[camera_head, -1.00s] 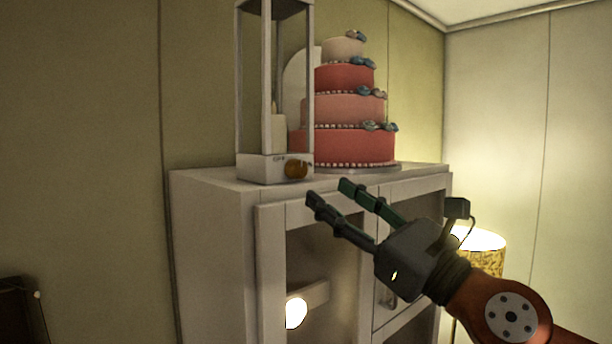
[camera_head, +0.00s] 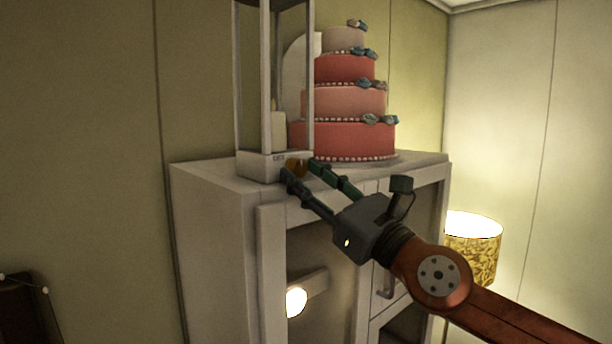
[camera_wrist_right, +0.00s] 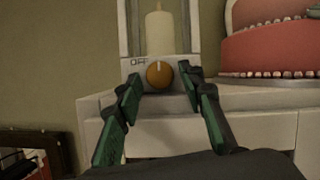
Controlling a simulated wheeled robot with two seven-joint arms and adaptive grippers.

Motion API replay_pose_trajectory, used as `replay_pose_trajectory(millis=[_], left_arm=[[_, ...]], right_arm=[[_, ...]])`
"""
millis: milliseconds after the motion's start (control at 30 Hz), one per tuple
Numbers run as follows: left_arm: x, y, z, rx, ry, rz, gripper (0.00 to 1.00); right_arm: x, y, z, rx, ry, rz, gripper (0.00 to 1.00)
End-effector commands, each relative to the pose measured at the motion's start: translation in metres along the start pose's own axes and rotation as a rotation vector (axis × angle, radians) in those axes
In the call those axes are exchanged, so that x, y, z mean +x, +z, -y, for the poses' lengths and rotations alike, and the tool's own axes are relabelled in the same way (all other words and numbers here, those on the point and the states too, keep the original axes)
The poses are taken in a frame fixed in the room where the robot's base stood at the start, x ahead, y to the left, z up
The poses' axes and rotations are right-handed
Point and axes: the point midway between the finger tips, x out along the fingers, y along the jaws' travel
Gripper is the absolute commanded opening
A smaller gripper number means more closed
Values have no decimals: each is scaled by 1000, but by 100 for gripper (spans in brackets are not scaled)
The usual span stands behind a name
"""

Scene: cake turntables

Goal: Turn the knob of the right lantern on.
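A white-framed lantern (camera_head: 263,167) with a pale candle (camera_head: 278,131) inside stands upright on a white cabinet. It is the only lantern in view. Its round orange knob (camera_wrist_right: 160,74) is on the front of the base, with the word OFF to its left in the right wrist view. My right gripper (camera_head: 300,171) is in front of the knob, with its two green-lined fingers spread. In the right wrist view, the fingertips (camera_wrist_right: 163,82) are either side of the knob with gaps visible; I cannot tell whether they touch it. My left gripper is not in view.
A tiered pink and red cake (camera_head: 346,138) stands right of the lantern on the white cabinet (camera_head: 215,205). A lit lamp with a patterned shade (camera_head: 473,248) is at the right. A bright round light (camera_head: 296,301) shows at the cabinet's lower front.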

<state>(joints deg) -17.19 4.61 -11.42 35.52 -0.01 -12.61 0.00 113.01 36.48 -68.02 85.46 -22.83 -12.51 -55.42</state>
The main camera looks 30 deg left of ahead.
Motion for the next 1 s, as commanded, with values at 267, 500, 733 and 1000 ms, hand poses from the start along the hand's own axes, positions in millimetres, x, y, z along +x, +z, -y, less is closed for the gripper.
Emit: replay_pose_trajectory(millis=[267,500,733,1000], left_arm=[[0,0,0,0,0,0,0],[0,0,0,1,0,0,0],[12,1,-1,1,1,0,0],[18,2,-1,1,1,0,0]], right_arm=[[0,0,0,0,0,0,15],[0,0,0,0,-1,0,0],[-1,1,-4,108,-44,-4,0],[0,3,-4,317,-128,-14,0]])
